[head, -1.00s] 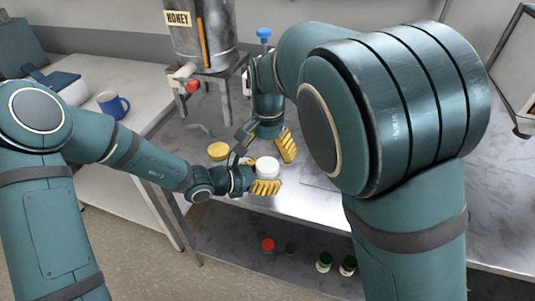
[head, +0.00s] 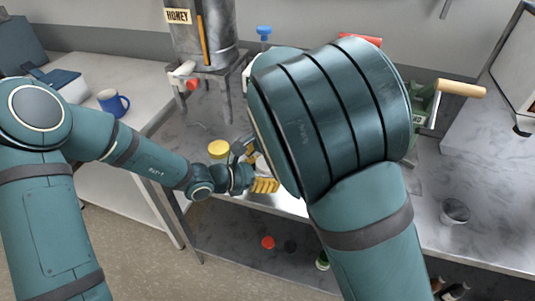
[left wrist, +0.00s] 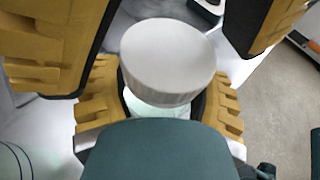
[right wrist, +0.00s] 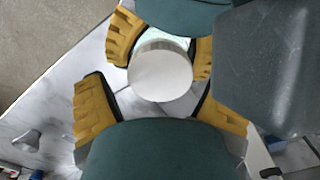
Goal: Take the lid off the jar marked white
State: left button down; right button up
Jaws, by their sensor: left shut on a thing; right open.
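The jar (left wrist: 155,107) has a pale body and a wide white lid (left wrist: 168,55), which is on it. The lid also shows in the right wrist view (right wrist: 160,76). No marking is readable. My left gripper (left wrist: 160,95) is shut around the jar's body below the lid, its yellow pads on both sides. My right gripper (right wrist: 158,100) is open, with its fingers spread either side of the lid and apart from it. In the head view my right arm hides most of the jar and the right gripper.
A yellow-lidded jar (head: 219,147) stands close by my left gripper. A honey tank (head: 203,35) on a stand is behind. A metal cup (head: 455,211) and a wooden-handled device (head: 460,89) stand to the right. A red-lidded jar (head: 268,242) is on the lower shelf.

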jog(key=c, duration=1.3)
jog(key=n, duration=0.3)
jog(key=o, duration=1.3)
jog(key=shift+c, duration=0.2)
jog(key=shift+r, duration=0.1)
